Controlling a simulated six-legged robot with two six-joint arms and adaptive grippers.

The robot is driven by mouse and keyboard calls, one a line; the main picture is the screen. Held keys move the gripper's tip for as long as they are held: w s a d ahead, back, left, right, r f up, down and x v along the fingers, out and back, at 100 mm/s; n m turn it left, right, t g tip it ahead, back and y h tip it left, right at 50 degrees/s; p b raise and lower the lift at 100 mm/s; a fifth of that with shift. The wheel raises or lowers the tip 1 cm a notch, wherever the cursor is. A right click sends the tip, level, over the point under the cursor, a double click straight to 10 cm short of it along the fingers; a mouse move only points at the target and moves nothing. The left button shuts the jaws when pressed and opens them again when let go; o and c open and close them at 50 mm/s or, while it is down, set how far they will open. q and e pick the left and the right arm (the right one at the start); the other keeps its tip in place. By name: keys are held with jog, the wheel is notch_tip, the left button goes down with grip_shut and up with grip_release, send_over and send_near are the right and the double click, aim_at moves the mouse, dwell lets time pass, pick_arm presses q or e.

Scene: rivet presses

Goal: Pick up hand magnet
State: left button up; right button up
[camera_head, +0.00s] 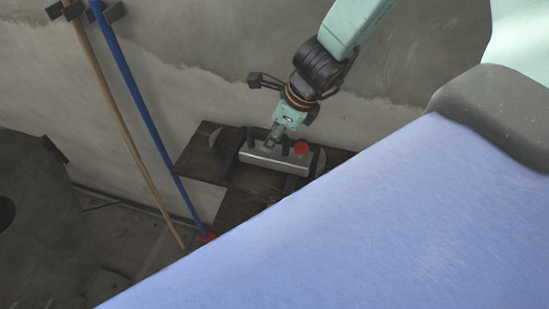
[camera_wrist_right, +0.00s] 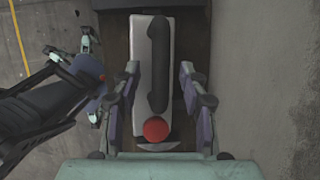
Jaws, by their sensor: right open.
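The hand magnet (camera_head: 275,159) is a pale grey bar with a black handle and a red knob. It lies on a dark brown shelf by the wall in the head view. In the right wrist view the magnet (camera_wrist_right: 143,50) runs lengthwise between the fingers, with the red knob nearest me. My right gripper (camera_wrist_right: 160,70) is open, with one finger on each side of the bar. The left finger looks close to the bar's edge; the right one shows a small gap. My left gripper (camera_wrist_right: 92,78) is partly visible at the left of the wrist view, and its opening is unclear.
The dark shelf (camera_head: 205,163) stands against a grey concrete wall (camera_head: 200,90). A wooden pole (camera_head: 112,100) and a blue pole (camera_head: 135,95) lean on the wall to the left. A large pale blue surface (camera_head: 370,230) hides the lower right of the head view.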

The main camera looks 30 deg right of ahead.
jog(key=shift+s+a+f, duration=0.1)
jog(key=shift+a, duration=0.05)
jog(key=shift+d+f, duration=0.1)
jog(key=shift+d, duration=0.3)
jog(key=shift+c, duration=0.4)
jog(key=shift+w+a, duration=0.15)
jog(key=shift+w, duration=0.05)
jog(key=c, duration=0.3)
jog(key=shift+s+a, duration=0.1)
jog(key=shift+a, duration=0.1)
jog(key=c, duration=0.3)
jog(key=shift+s+d, duration=0.1)
grip_shut()
jog(key=shift+d, duration=0.15)
